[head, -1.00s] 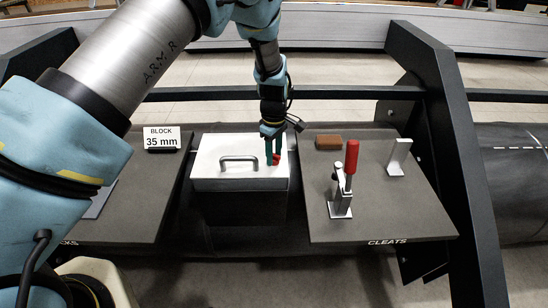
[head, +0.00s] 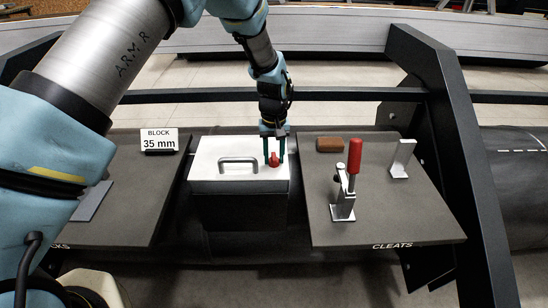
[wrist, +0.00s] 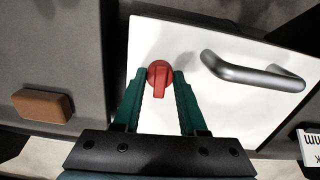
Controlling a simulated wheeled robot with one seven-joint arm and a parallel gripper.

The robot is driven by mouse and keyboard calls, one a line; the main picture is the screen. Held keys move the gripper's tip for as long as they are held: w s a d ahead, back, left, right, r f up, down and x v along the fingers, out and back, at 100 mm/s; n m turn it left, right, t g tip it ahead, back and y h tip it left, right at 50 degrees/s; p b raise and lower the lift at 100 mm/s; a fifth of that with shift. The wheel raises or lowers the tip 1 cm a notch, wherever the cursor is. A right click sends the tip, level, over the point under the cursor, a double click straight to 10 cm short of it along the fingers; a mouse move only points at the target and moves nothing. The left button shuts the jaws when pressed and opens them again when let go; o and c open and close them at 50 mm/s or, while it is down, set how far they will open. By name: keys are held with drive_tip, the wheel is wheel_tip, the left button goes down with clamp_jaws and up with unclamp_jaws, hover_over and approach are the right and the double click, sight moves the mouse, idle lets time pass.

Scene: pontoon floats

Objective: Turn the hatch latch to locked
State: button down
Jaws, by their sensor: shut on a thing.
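The red hatch latch (head: 274,160) sits on the right part of the white hatch lid (head: 210,174). In the wrist view the latch (wrist: 159,76) has a round base and a raised bar pointing down the picture toward my gripper. My gripper (head: 275,156) comes down from above with its green fingers on either side of the latch. In the wrist view the fingertips (wrist: 164,80) flank the bar, and my gripper is shut on it. The inner contact faces are hard to make out.
A grey handle (head: 238,165) stands on the lid left of the latch. On the right board are a brown block (head: 329,145), a red-handled clamp (head: 353,160) and a metal bracket (head: 402,158). A "BLOCK 35 mm" sign (head: 159,140) stands left.

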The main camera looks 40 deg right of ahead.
sight(273, 156)
drive_tip(key=shift+m, duration=0.5)
drive_tip(key=shift+c, duration=2.2)
unclamp_jaws()
drive_tip(key=shift+r, duration=0.15)
wheel_tip(273, 156, up, 11)
drive_tip(key=b, duration=0.2)
drive_tip(key=shift+f, duration=0.2)
